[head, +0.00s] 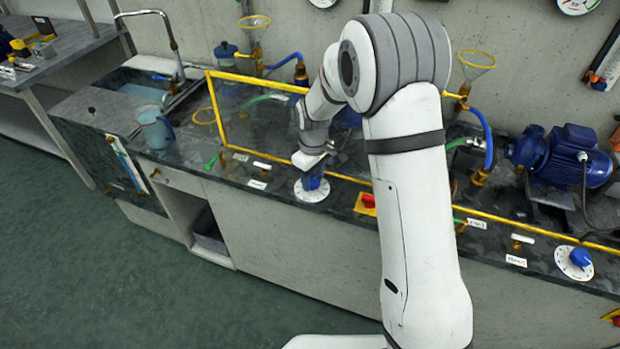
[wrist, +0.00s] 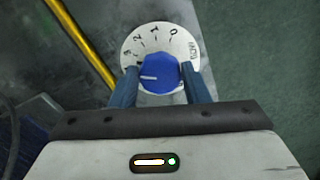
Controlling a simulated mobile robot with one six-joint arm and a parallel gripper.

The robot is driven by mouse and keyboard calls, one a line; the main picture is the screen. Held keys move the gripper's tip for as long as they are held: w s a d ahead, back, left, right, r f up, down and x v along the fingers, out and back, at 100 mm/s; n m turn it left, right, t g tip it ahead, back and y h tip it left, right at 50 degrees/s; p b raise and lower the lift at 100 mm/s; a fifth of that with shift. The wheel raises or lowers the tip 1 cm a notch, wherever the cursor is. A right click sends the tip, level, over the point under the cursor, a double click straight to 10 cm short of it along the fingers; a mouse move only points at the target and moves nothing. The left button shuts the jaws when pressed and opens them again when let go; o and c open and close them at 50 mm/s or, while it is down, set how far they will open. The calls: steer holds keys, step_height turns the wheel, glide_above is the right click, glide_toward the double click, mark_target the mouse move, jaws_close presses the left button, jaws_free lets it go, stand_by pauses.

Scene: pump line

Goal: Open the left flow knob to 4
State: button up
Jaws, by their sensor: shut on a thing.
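The left flow knob is a blue knob (wrist: 160,73) on a round white dial (wrist: 183,42) in the wrist view. The dial shows 0, 1, 2 and 3 running anticlockwise from its top; the marks lower on the left are partly hidden by a finger. The knob's white pointer line points left, below the 3; I cannot read the number it points at. My gripper (wrist: 160,78) is shut on the knob, one blue finger on each side. In the head view my gripper (head: 314,178) reaches down onto the left dial (head: 312,194) at the counter's front edge.
A second blue knob (head: 580,257) on a white dial is at the far right. A red switch (head: 368,200) is just right of the left dial. A yellow frame rail (head: 262,172) runs behind it.

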mark_target(314, 179)
steer(key=shift+w+r+n+b, duration=0.1)
steer(key=shift+w+n+b, duration=0.05)
steer(key=shift+n, duration=0.5)
steer(key=shift+w+r+n+b, duration=0.1)
steer(key=shift+w+n+b, duration=0.05)
steer(key=shift+n, duration=0.5)
steer(key=o, duration=0.7)
steer(key=shift+d, duration=0.1)
steer(key=shift+o, duration=1.4)
steer(key=shift+f, duration=0.1)
steer(key=shift+s, duration=0.1)
step_height(314, 179, up, 8)
steer(key=shift+f, duration=0.15)
